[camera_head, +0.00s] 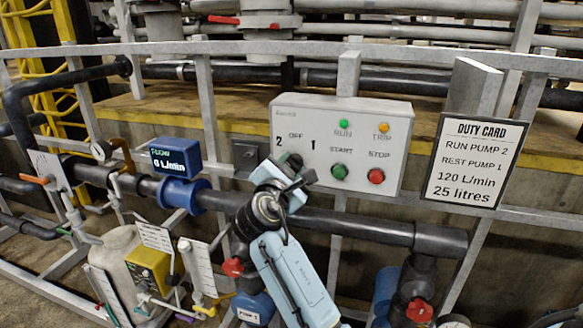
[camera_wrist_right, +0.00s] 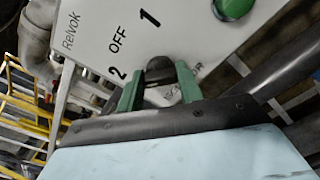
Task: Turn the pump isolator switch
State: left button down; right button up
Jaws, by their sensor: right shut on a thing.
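The pump isolator switch is a dark knob (camera_wrist_right: 158,70) on the pale grey control box (camera_head: 342,122), below the labels 2, OFF and 1. My right gripper (camera_wrist_right: 157,85) has its green fingers on both sides of the knob, shut on it. In the head view the right gripper (camera_head: 293,166) covers most of the switch, so I cannot tell which label it points to. The box also carries a green RUN lamp (camera_head: 343,124), an amber TRIP lamp (camera_head: 383,127), a green START button (camera_head: 339,171) and a red STOP button (camera_head: 376,176). My left gripper is out of view.
A duty card (camera_head: 474,161) reads run pump 2, rest pump 1, 120 L/min, 25 litres. A blue flow meter (camera_head: 175,156) reads 0 L/min. A black pipe (camera_head: 370,230) runs below the box. Grey railing (camera_head: 400,52) and red-handled valves (camera_head: 419,310) surround the arm.

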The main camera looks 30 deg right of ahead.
jog(key=m+b, duration=0.1)
jog(key=m, duration=0.3)
jog(key=shift+f+m, duration=0.15)
jog(key=shift+m, duration=0.25)
jog(key=m+b, duration=0.2)
jog(key=m, duration=0.2)
jog(key=shift+m, duration=0.4)
dwell(0.3)
jog(key=o, duration=1)
jog(key=v, duration=1.3)
jog(key=shift+a+p, duration=0.2)
jog(key=shift+p, duration=0.15)
